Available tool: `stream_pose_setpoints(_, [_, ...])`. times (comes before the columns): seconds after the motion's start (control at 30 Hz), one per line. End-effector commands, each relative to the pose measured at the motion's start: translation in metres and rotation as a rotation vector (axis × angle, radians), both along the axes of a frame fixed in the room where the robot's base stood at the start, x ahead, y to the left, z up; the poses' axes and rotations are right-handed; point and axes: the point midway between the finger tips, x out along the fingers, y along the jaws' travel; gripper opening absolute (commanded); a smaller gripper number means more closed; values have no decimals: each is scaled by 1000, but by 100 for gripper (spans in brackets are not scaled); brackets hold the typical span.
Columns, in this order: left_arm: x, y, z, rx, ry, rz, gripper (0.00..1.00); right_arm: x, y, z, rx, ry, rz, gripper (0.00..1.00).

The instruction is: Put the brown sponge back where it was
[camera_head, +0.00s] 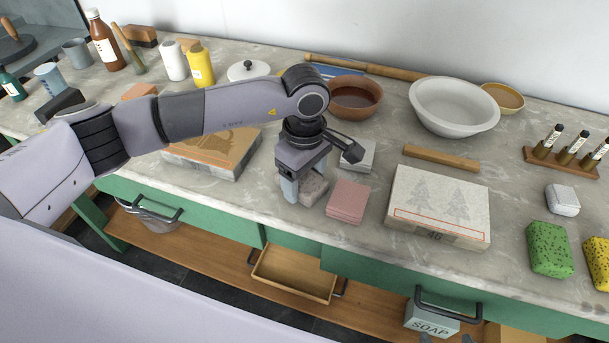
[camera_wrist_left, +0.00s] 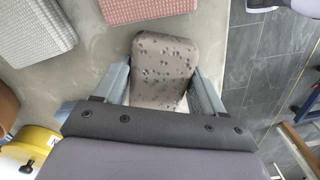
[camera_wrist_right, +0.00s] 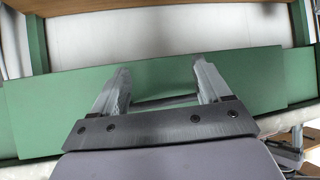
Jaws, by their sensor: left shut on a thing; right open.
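The brown sponge (camera_head: 315,188), grey-brown with dark speckles, is at the front part of the counter, just left of a pink block. My left gripper (camera_head: 301,192) points down and is shut on it; its fingers hide part of it. In the left wrist view the sponge (camera_wrist_left: 163,68) sits between the two fingers (camera_wrist_left: 160,88). I cannot tell whether it rests on the counter or hangs just above it. My right gripper (camera_wrist_right: 160,78) is open and empty in the right wrist view, in front of a green drawer front (camera_wrist_right: 160,105) with a handle.
The pink block (camera_head: 348,202) and a light grey block (camera_head: 358,156) lie close to the sponge. Stone slabs (camera_head: 437,241) lie on both sides. A green sponge (camera_head: 550,250) and yellow sponge (camera_head: 598,262) are at the right. A brown bowl (camera_head: 354,99) stands behind. The counter's front edge is near.

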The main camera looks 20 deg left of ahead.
Motion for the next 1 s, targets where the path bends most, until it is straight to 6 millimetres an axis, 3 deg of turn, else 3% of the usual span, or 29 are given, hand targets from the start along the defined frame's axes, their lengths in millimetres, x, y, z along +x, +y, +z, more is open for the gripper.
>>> stream_pose_setpoints(0.07, [0,0,-3,0,0,0,45,0,0,-4,0,-1,0,77])
stream_pose_setpoints(0.1, [0,0,-3,0,0,0,73,0,0,-4,0,0,0,77])
stream_pose_setpoints(0.17, [0,0,-2,0,0,0,93,0,0,-3,0,0,0,77])
stream_pose_setpoints(0.2, [0,0,-2,0,0,0,95,0,0,-3,0,0,0,77])
stream_pose_setpoints(0.6, [1,0,5,-1,-2,0,95,1,0,1,0,-2,0,77])
stream_pose_setpoints(1.0, [1,0,86,-1,-4,0,95,1,0,-8,1,-3,0,77])
